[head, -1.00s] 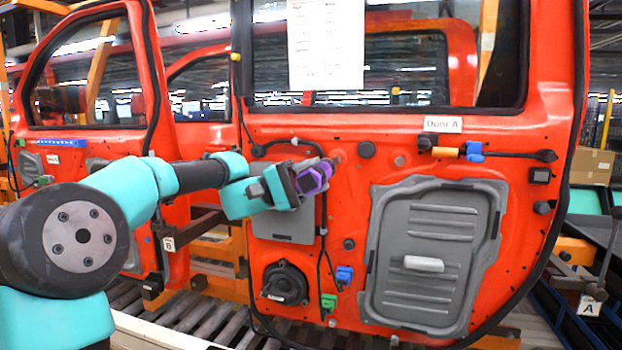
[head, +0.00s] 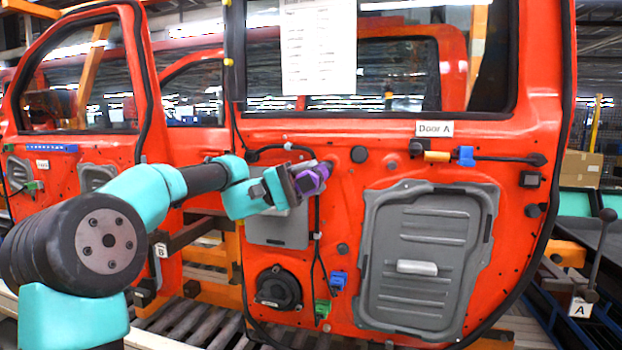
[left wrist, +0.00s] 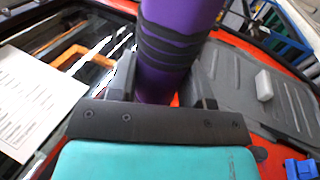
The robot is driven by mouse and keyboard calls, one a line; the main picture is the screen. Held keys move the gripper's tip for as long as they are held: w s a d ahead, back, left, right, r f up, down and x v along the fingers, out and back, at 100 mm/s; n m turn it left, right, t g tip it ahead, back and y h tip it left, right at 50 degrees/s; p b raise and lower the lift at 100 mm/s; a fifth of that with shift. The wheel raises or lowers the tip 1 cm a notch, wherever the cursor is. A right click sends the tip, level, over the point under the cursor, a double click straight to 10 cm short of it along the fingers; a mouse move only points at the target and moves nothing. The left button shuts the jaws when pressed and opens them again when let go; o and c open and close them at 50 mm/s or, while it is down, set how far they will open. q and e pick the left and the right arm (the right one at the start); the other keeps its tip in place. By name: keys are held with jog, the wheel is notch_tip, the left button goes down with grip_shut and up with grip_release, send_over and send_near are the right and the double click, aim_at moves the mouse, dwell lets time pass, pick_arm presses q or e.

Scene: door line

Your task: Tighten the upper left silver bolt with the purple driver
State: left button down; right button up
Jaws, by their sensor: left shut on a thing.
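The purple driver (head: 312,179) is held in my left gripper (head: 298,186), in front of the upper left of the red door labelled Door A. Its front end points right and slightly up and is at or close to the door panel; I cannot tell if it touches. No bolt shows clearly at the tip; the driver and gripper cover that spot. In the left wrist view the purple driver (left wrist: 172,60), with dark bands, stands between the fingers of my shut left gripper (left wrist: 166,88). My right gripper is not in view.
A grey panel (head: 425,255) with a light handle fills the door's lower right. A round black speaker (head: 278,288), a green connector (head: 322,309) and a blue connector (head: 338,281) are below the gripper. A dark cable runs down beside the driver. A paper sheet (head: 318,45) hangs above.

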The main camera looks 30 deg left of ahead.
aim_at(305, 182)
pick_arm(q)
jog(key=shift+w+a, duration=0.3)
jog(key=shift+w, duration=0.6)
dwell(2.0)
jog(key=shift+s, duration=0.15)
dwell(0.5)
jog(key=shift+s+d, duration=0.3)
jog(key=shift+s, duration=0.8)
jog(key=shift+s+d, duration=0.35)
jog(key=shift+s, duration=0.7)
jog(key=shift+s+d, duration=0.3)
jog(key=shift+s, duration=0.8)
jog(key=shift+d, duration=0.15)
